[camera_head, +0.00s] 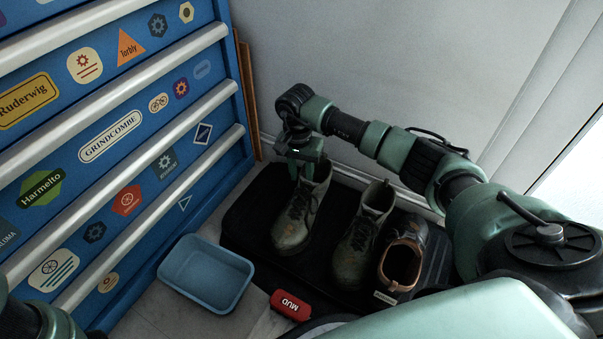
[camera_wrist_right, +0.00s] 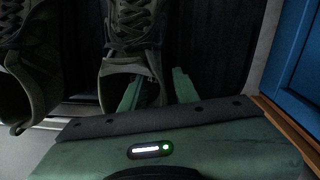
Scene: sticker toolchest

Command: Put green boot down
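One olive-green lace-up boot (camera_head: 297,218) stands upright on the black boot mat (camera_head: 245,222), toe toward me. A matching boot (camera_head: 356,245) stands to its right on the mat. My right gripper (camera_head: 305,168) is at the collar of the left boot. In the right wrist view its fingertips (camera_wrist_right: 157,84) are spread apart. One finger is at the boot's opening (camera_wrist_right: 135,72), the other outside the collar, with a dark gap between collar and outer finger. Part of the collar is hidden by the gripper. My left gripper is not in view.
A brown-lined dark shoe (camera_head: 403,262) stands right of the boots. A blue tray (camera_head: 206,274) and a red "MUD" item (camera_head: 290,305) are in front of the mat. A blue stickered toolchest (camera_head: 120,120) rises at left; a pale wall (camera_head: 370,60) is behind.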

